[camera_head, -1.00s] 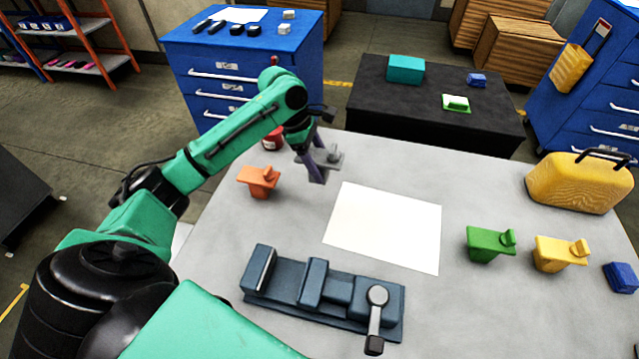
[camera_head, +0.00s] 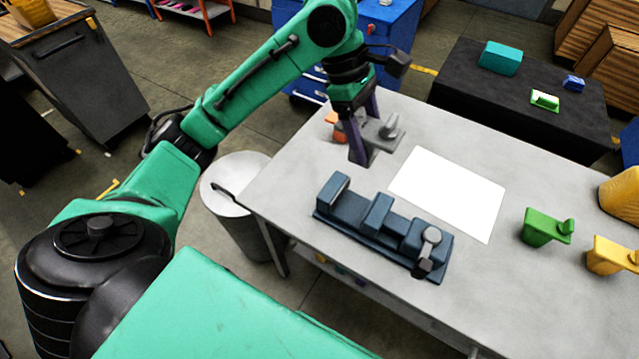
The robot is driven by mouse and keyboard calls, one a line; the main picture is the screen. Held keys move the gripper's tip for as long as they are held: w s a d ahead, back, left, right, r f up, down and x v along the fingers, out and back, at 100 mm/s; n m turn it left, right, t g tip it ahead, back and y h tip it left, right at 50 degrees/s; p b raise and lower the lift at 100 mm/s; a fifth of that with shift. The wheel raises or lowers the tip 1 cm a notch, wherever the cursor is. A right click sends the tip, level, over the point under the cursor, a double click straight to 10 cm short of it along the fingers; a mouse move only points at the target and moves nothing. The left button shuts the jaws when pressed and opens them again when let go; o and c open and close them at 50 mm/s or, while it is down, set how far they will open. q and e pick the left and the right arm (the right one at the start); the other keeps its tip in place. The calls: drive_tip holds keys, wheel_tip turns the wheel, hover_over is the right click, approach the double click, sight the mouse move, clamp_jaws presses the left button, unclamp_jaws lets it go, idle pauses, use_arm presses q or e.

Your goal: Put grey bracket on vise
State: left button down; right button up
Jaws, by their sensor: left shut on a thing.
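The grey bracket (camera_head: 381,133) is held in my left gripper (camera_head: 362,142), whose purple fingers are shut on it. It is above the table, behind the vise in the picture. The blue-grey vise (camera_head: 378,218) lies on the near part of the table, with blocky jaws and a grey-topped handle at its right end. A gap shows between its left end block and its middle block. The bracket and the vise are apart. My right gripper is not in view.
An orange bracket (camera_head: 333,121) stands partly hidden behind my left gripper. A white sheet (camera_head: 448,193) lies right of the vise. Green (camera_head: 541,228) and yellow (camera_head: 612,256) brackets stand farther right on the grey table (camera_head: 291,193). A round bin (camera_head: 236,208) stands at the table's left edge.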

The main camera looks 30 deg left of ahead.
use_arm(q)
drive_tip(key=f, duration=2)
drive_tip(key=shift+w+f, duration=0.3)
drive_tip(key=shift+w, duration=0.1)
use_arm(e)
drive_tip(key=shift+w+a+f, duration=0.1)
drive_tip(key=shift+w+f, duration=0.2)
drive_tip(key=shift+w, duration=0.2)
use_arm(q)
drive_tip(key=shift+s, duration=0.1)
unclamp_jaws()
drive_tip(key=shift+f, duration=0.1)
drive_tip(key=shift+b, duration=0.35)
drive_tip(key=v, duration=1.2)
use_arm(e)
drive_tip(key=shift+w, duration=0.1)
use_arm(q)
drive_tip(key=shift+d, duration=0.15)
